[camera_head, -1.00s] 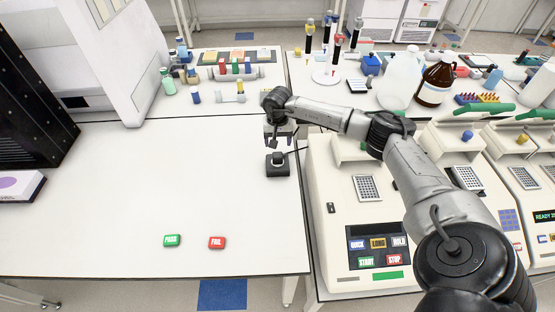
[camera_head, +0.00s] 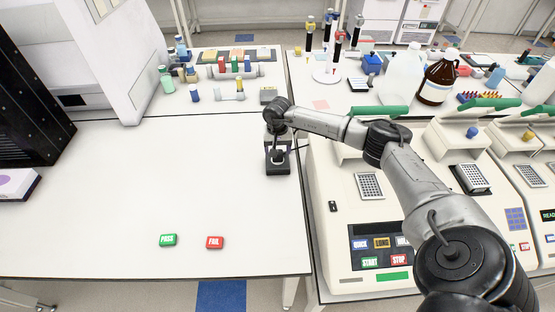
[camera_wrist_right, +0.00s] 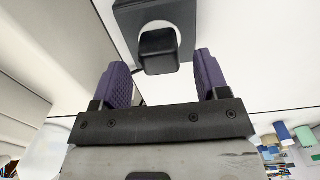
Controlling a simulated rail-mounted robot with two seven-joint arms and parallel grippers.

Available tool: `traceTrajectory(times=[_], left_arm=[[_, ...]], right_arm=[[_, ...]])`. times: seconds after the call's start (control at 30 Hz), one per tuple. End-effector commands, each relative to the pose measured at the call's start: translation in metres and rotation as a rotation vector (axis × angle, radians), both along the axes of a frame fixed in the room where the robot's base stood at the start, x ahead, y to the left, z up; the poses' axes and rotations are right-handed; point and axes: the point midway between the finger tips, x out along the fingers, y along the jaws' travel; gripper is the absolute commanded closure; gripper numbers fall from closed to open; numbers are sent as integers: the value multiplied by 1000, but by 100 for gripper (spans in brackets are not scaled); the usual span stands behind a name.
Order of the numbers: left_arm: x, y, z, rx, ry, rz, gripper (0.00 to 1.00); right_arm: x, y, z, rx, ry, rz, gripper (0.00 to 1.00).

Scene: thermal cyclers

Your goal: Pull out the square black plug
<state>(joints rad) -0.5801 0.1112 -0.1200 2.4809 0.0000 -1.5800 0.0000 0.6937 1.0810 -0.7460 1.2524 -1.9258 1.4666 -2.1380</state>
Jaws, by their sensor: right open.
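The square black plug (camera_wrist_right: 158,50) sits in a round white socket in a dark block (camera_wrist_right: 185,12) in the right wrist view. In the head view, the block (camera_head: 278,170) stands near the right edge of the left white table, with the plug (camera_head: 277,156) on it. My right gripper (camera_wrist_right: 160,64) is open, with one purple finger on each side of the plug's near end. I cannot tell whether the fingers touch it. In the head view, my right gripper (camera_head: 279,142) is at the block's far side, partly hidden by its own wrist. My left gripper is not in view.
A thermal cycler (camera_head: 340,245) with a green-edged lid stands just right of the block, under my right arm. A green PASS button (camera_head: 168,240) and red FAIL button (camera_head: 215,242) lie nearer. A small grey box (camera_head: 268,95) stands behind. The left table's middle is clear.

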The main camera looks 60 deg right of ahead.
Motion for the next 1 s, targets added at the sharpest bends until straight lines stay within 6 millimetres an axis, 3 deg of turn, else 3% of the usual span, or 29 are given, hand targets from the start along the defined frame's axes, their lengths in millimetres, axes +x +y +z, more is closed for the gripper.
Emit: traceTrajectory(times=[0.03,0.1,0.3,1.0], left_arm=[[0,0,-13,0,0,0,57],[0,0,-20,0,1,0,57],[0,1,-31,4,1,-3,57],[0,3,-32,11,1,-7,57]], right_arm=[[0,0,-13,-1,-1,0,32],[0,0,-21,-1,-1,0,32],[0,-1,-35,-1,-1,0,32],[0,-1,-36,-1,-1,-1,32]])
